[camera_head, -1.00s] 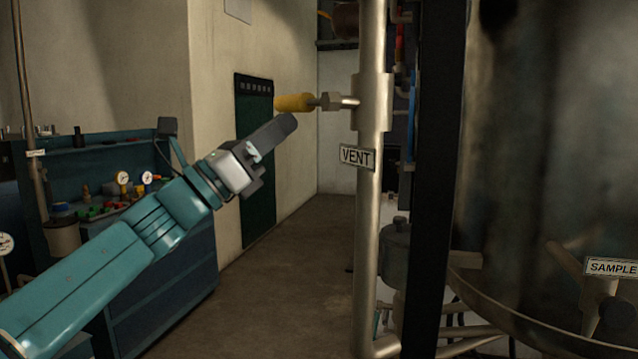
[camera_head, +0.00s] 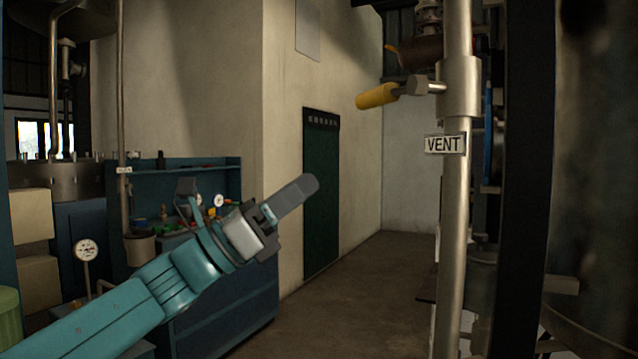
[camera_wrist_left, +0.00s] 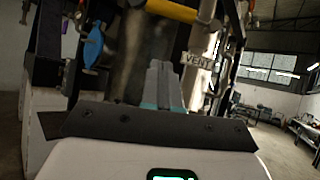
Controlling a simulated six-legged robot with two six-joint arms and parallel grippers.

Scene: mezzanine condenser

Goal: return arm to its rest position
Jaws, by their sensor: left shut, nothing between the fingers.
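My left arm comes in from the lower left in the head view. Its left gripper (camera_head: 300,190) is shut and empty, pointing up and to the right in front of the pale wall and green door. The gripper's closed fingers also show in the left wrist view (camera_wrist_left: 163,82). The yellow vent handle (camera_head: 377,96) stands out to the left of the vertical vent pipe (camera_head: 455,200). The gripper is apart from the handle, below and left of it. The VENT label (camera_head: 445,144) is on the pipe. My right gripper is not in view.
A dark pillar (camera_head: 525,180) stands right of the vent pipe. A blue workbench (camera_head: 225,305) with small parts and gauges is behind my left arm. A round gauge (camera_head: 86,250) stands at the left. The floor (camera_head: 370,290) between bench and pipe is clear.

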